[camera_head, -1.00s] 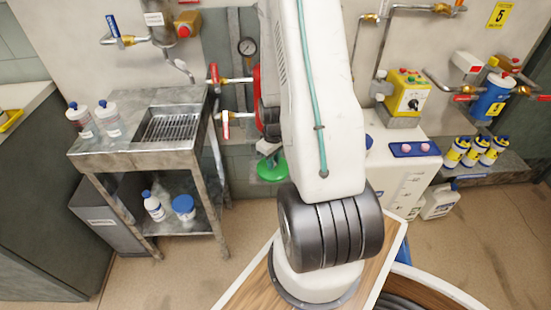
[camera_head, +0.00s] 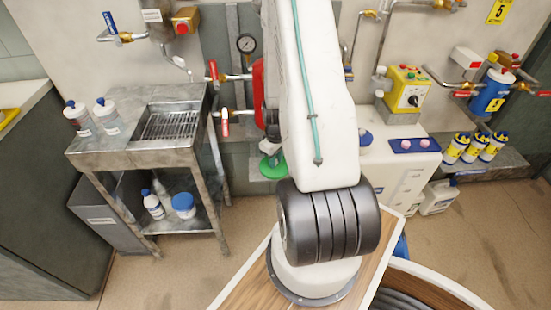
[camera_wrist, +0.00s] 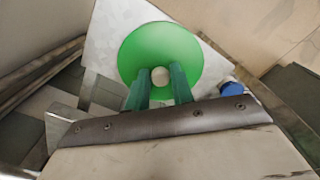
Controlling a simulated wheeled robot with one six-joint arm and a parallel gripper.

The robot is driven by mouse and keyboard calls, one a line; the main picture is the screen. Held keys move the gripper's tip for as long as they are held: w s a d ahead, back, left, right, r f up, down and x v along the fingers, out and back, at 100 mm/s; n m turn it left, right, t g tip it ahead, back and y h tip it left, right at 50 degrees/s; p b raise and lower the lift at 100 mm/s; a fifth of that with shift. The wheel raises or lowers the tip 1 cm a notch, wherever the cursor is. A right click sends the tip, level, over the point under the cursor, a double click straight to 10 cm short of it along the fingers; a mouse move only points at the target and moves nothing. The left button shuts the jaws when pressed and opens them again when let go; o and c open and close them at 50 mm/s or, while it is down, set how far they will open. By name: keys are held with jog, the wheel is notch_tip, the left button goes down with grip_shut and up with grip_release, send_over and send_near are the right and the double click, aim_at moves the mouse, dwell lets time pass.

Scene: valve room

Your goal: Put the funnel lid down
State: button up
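The funnel lid is a green disc with a pale round knob. It shows in the head view (camera_head: 272,166) just left of my arm and fills the upper middle of the wrist view (camera_wrist: 160,50). My gripper (camera_wrist: 160,76) has its two green fingers on either side of the knob and appears shut on it. In the head view my gripper (camera_head: 268,149) is mostly hidden by the arm, with the lid below it, seemingly in the air. I do not make out a funnel.
A white tank (camera_head: 400,168) with a blue tray (camera_head: 414,145) stands right of my arm. A metal sink table (camera_head: 140,150) with bottles stands at the left. Red-handled valves (camera_head: 225,118) and a gauge (camera_head: 246,44) are on the wall close to my gripper.

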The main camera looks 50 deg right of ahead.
jog(key=shift+o, duration=1.2)
notch_tip(320, 180, up, 12)
jog(key=w+a+r, duration=0.3)
jog(key=a+r, duration=0.5)
jog(key=r, duration=0.3)
jog(key=s+a+r, duration=0.3)
jog(key=a+r, duration=0.6)
jog(key=a, duration=0.1)
jog(key=s+a+r+n+t, duration=0.1)
jog(key=s+a+r, duration=0.7)
jog(key=s+a, duration=0.4)
jog(key=shift+s+a+r, duration=0.2)
jog(key=shift+s+r, duration=0.15)
